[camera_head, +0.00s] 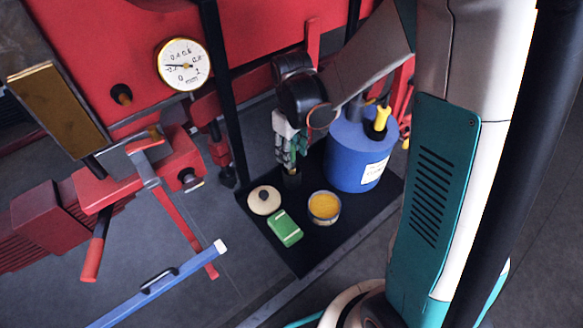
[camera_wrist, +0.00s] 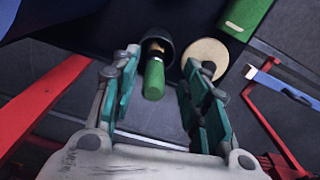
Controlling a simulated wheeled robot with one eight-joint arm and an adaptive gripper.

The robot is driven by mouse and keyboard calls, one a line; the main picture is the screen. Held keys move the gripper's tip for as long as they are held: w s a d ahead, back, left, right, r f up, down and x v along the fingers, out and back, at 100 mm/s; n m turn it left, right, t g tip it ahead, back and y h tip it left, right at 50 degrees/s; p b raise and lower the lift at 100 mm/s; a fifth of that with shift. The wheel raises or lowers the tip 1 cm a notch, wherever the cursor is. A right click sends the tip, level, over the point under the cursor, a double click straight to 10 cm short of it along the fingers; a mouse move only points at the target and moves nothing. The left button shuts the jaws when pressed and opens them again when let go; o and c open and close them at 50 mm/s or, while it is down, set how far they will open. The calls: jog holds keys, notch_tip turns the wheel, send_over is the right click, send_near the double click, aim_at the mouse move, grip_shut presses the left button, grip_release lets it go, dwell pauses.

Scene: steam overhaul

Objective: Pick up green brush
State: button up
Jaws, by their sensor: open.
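The green brush (camera_wrist: 154,80) shows in the wrist view as a green handle with a brownish part, standing in a dark round cup (camera_wrist: 166,50). The handle points toward my wrist camera, between my gripper's spread fingers. My gripper (camera_wrist: 161,60) is open and empty, with a visible gap on both sides of the handle. In the head view my gripper (camera_head: 290,164) hangs fingers down just above the dark cup (camera_head: 291,179); the brush is mostly hidden there by the fingers.
The black shelf (camera_head: 305,250) also bears a blue canister (camera_head: 350,150), a cream round lid (camera_head: 264,200), a green block (camera_head: 284,228) and a tin of yellow stuff (camera_head: 324,207). A dark post (camera_head: 225,90) stands left of my gripper. Red machinery (camera_head: 110,40) lies behind.

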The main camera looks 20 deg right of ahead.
aim_at(292, 171)
jog(key=f, duration=0.2)
jog(key=f+b, duration=0.1)
jog(key=f, duration=0.1)
jog(key=shift+w+d, duration=0.15)
jog(key=shift+w, duration=0.25)
jog(key=shift+f, duration=0.4)
grip_shut()
